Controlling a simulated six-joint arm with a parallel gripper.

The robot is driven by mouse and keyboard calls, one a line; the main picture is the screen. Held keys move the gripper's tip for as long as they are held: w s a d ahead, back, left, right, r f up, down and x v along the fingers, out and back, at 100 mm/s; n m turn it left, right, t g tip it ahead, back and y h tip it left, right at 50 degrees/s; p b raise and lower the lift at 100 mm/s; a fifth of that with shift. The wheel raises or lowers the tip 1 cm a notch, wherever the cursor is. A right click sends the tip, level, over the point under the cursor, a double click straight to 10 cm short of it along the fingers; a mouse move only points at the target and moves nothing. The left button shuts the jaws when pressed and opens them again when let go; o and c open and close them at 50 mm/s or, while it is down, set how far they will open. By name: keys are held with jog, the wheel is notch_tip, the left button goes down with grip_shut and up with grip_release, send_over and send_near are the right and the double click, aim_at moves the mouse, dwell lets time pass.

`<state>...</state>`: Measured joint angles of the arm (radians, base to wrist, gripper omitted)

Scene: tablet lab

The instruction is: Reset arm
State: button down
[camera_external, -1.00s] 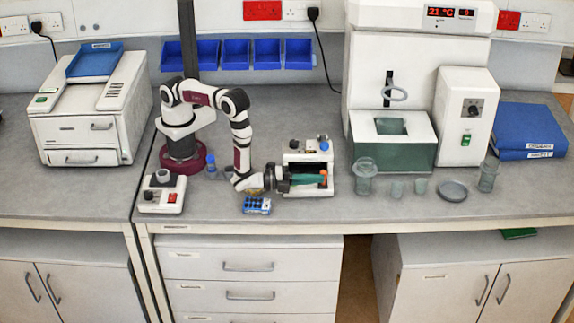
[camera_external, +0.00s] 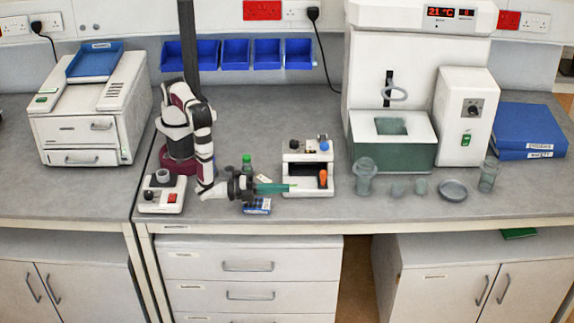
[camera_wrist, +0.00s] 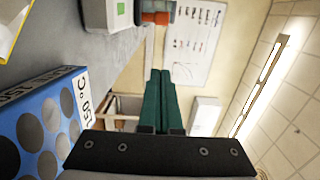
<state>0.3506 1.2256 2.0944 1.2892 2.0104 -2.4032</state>
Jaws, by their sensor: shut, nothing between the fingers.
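My gripper (camera_external: 292,187) is in front of the arm base, level and pointing right. Its green fingers are shut together with nothing between them; they also show closed in the wrist view (camera_wrist: 160,75). The fingertips are just left of the white box-shaped device (camera_external: 307,152), which has an open front and an orange-topped item (camera_external: 323,178). A blue tablet rack or pack (camera_external: 258,206) lies on the bench just below my gripper. In the wrist view, a blue box with grey circles (camera_wrist: 45,125) is close at the lower left.
A green-capped bottle (camera_external: 247,162) stands behind my gripper. A small white balance-like device (camera_external: 162,192) is at the left by the bench's front edge. Glass beakers (camera_external: 365,178) and a dish (camera_external: 453,190) stand to the right. Free bench lies behind the white device.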

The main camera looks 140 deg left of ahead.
jog(key=s+a+r+n+g+y, duration=0.1)
jog(key=s+a+r+n+g, duration=0.25)
jog(key=s+r+g, duration=0.4)
jog(key=s+a+r+n+g+y, duration=0.1)
jog(key=s+a+r+n+g, duration=0.1)
jog(key=s+a+r+g, duration=0.5)
jog(key=s+d+r+m+t+h, duration=0.2)
jog(key=s+d+h, duration=1.1)
jog(key=d, duration=0.1)
jog(key=shift+s+d, duration=0.15)
jog(key=shift+s, duration=0.05)
